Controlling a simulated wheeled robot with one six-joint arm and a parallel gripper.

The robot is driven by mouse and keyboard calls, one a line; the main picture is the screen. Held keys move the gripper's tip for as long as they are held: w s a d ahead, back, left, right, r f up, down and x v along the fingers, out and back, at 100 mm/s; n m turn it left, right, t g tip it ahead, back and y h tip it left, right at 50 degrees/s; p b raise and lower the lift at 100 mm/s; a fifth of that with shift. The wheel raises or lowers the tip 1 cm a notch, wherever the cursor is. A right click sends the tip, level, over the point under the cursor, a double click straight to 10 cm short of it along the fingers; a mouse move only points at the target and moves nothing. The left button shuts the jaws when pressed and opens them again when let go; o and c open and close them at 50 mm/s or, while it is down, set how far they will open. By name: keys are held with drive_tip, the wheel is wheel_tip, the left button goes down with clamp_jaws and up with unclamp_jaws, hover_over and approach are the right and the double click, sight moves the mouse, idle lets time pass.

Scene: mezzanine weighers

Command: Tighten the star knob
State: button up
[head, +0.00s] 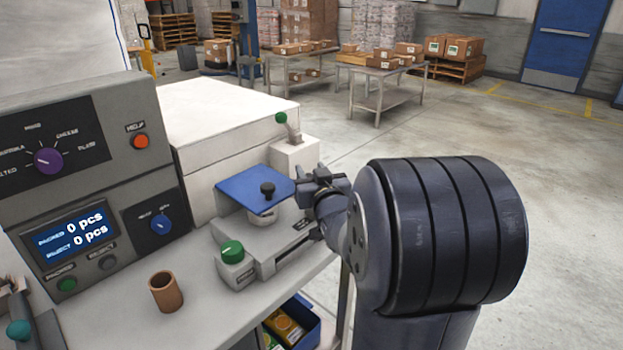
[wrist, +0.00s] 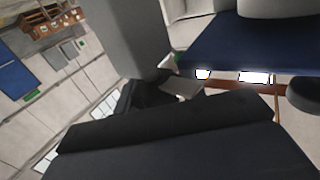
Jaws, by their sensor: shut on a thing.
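My gripper (head: 318,184) is at the right side of the weigher's small bench unit, beside the blue plate (head: 250,186). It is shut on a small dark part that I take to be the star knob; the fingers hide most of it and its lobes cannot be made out. In the wrist view the dark gripper (wrist: 150,95) fills the lower middle, close to the blue plate (wrist: 235,48).
A green knob (head: 232,250) sits on the unit's front end. A green-tipped lever (head: 281,118) rises from a white block behind. A brown cup (head: 165,291) stands on the bench, left of the unit. The control panel (head: 70,235) reads 0 pcs twice. Open floor lies right.

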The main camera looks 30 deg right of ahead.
idle(0.4)
drive_tip(key=o, duration=1)
drive_tip(key=s+a, duration=0.2)
drive_tip(key=s, duration=0.8)
drive_tip(key=shift+s+a, duration=0.15)
drive_tip(key=shift+s, duration=0.15)
drive_tip(key=shift+r, duration=0.1)
